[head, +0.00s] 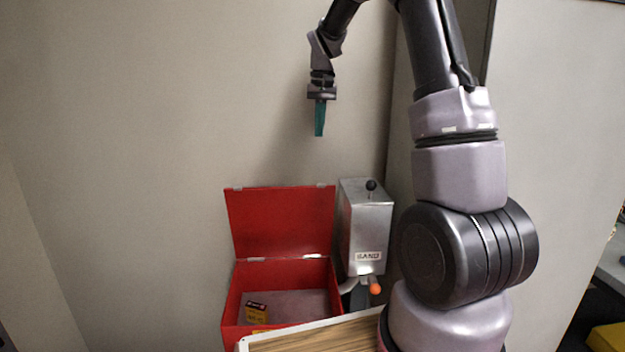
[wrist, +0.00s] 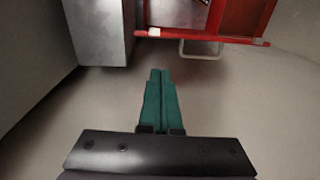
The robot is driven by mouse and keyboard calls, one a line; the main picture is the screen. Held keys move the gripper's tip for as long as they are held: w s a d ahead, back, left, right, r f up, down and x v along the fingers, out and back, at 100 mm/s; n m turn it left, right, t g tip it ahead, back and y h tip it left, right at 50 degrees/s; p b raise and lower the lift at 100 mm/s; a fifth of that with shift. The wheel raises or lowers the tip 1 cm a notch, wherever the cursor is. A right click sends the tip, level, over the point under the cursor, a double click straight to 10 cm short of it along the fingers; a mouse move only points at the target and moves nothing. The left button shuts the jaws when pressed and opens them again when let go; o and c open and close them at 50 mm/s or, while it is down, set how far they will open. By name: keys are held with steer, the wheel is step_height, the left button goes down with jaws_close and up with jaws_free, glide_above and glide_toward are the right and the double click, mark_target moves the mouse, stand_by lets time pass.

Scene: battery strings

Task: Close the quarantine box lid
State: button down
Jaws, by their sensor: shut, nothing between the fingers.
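The red quarantine box (head: 230,305) stands low against the wall in the head view. Its red lid (head: 281,222) is open and stands nearly upright at the back of the box, toward the wall. A yellow and dark packet (head: 256,312) lies inside at the left. My gripper (head: 319,134) is above and behind the lid's right side in the picture, apart from it, with teal fingers pointing down. In the wrist view the fingers (wrist: 159,75) are together and empty. The lid's red edge (wrist: 225,40) with a metal loop handle (wrist: 201,50) shows beyond the fingertips.
A metal dispenser marked SAND (head: 366,225), with a black knob and an orange tip, stands right of the box. It also shows in the wrist view (wrist: 99,30). A wood-topped surface with a pale rim (head: 300,342) is in front. The wall is close behind.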

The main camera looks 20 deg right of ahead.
steer(key=w+f+g, duration=0.1)
steer(key=w+f, duration=0.4)
steer(key=s+f, duration=0.4)
steer(key=f, duration=0.7)
steer(key=shift+a+f, duration=0.25)
steer(key=shift+f, duration=0.05)
steer(key=shift+s, duration=0.1)
